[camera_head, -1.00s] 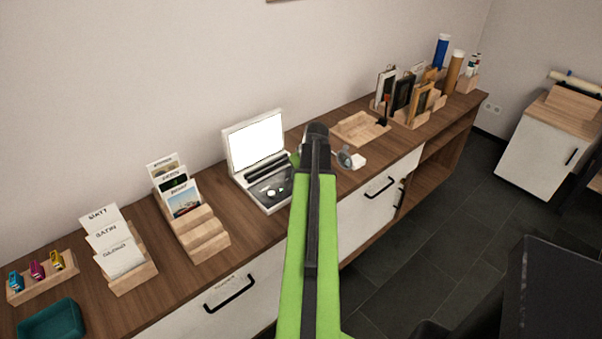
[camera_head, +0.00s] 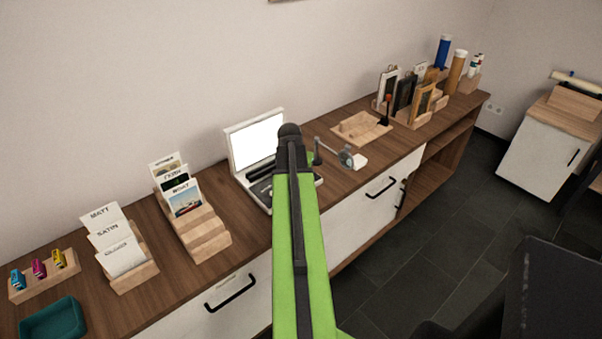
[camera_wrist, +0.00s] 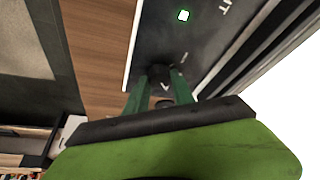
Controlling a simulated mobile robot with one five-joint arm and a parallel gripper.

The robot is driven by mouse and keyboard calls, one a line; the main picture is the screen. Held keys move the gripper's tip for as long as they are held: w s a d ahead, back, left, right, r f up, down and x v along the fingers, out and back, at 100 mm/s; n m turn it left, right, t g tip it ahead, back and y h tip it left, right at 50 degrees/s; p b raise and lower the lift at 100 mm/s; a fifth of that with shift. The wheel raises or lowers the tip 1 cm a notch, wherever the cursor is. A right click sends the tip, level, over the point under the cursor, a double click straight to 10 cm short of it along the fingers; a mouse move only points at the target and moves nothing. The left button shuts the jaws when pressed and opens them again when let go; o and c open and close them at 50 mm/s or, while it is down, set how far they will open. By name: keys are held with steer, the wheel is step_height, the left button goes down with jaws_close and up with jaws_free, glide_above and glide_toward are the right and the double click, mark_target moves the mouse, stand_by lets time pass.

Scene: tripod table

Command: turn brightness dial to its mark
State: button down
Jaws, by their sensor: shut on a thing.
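The printer-like device stands open on the counter, with a lit white screen (camera_head: 257,142) and a dark control panel (camera_wrist: 205,40). My arm covers most of the panel in the head view. In the wrist view my gripper (camera_wrist: 160,88) is shut on a small dark round dial (camera_wrist: 159,73) on the panel. A green finger stands on each side of it. A small light mark shows near the dial, but I cannot tell whether the dial's pointer lines up with it.
Wooden card holders (camera_head: 205,238) stand left of the device. A small lamp-like arm with a round head (camera_head: 346,158) stands close on its right. A wooden tray (camera_head: 352,128) lies behind that. The counter's front edge (camera_wrist: 62,60) shows in the wrist view.

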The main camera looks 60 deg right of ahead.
steer(key=shift+m+g, duration=0.3)
steer(key=shift+m, duration=0.4)
steer(key=c, duration=1.1)
jaws_free()
steer(key=p+v, duration=1.6)
steer(key=v, duration=0.1)
steer(key=shift+a+r, duration=0.1)
steer(key=shift+a, duration=0.05)
